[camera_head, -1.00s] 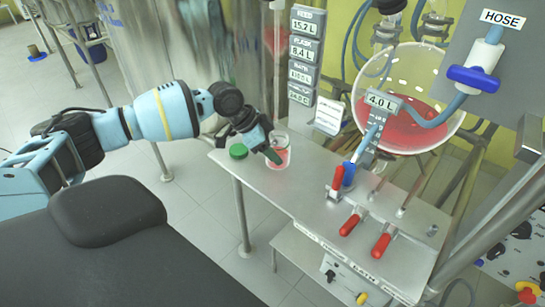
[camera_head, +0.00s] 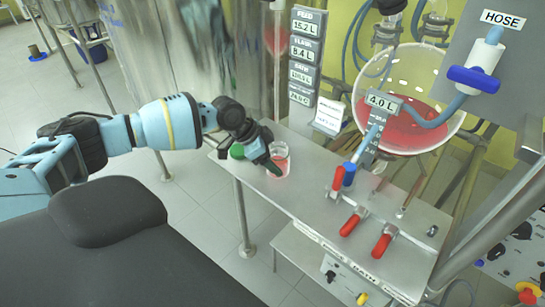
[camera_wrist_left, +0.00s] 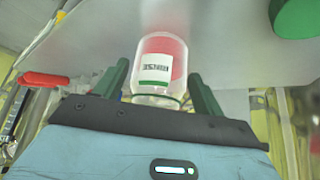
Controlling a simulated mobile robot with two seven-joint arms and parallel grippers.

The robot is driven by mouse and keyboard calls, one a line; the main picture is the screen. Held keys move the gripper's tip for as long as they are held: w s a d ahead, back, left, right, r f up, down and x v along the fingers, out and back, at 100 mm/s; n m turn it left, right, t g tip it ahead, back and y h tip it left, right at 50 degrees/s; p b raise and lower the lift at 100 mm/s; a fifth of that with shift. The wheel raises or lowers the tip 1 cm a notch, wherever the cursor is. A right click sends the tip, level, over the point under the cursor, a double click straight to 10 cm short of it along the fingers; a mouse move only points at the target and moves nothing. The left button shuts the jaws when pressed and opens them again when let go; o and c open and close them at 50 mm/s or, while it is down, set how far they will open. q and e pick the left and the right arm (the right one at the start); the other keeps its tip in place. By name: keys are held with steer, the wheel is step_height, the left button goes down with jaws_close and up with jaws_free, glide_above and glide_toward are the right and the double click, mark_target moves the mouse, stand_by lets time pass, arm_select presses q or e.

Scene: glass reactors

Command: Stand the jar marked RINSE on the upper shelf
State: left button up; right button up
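The jar marked RINSE (camera_head: 281,152) is clear glass with red contents and a white and green label. It stands near the left end of the metal bench top (camera_head: 318,200), the higher of two shelf surfaces; the lower one (camera_head: 297,262) is below. My left gripper (camera_head: 272,168) is at the jar, partly covering it. My right gripper is not in view.
A green lid-like round thing (camera_head: 237,151) lies on the bench left of the jar. Red-handled valves (camera_head: 351,224) and a blue-and-red valve (camera_head: 348,174) stand to the right. A glass vessel with red liquid (camera_head: 411,121) is behind. Bare bench lies between jar and valves.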

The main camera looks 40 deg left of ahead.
arm_select(q)
steer(key=shift+o, duration=0.9)
steer(key=shift+r, duration=0.25)
steer(key=v, duration=1.1)
steer(key=shift+s+a+r+p, duration=0.2)
steer(key=shift+r+p, duration=0.1)
steer(key=shift+r, duration=0.05)
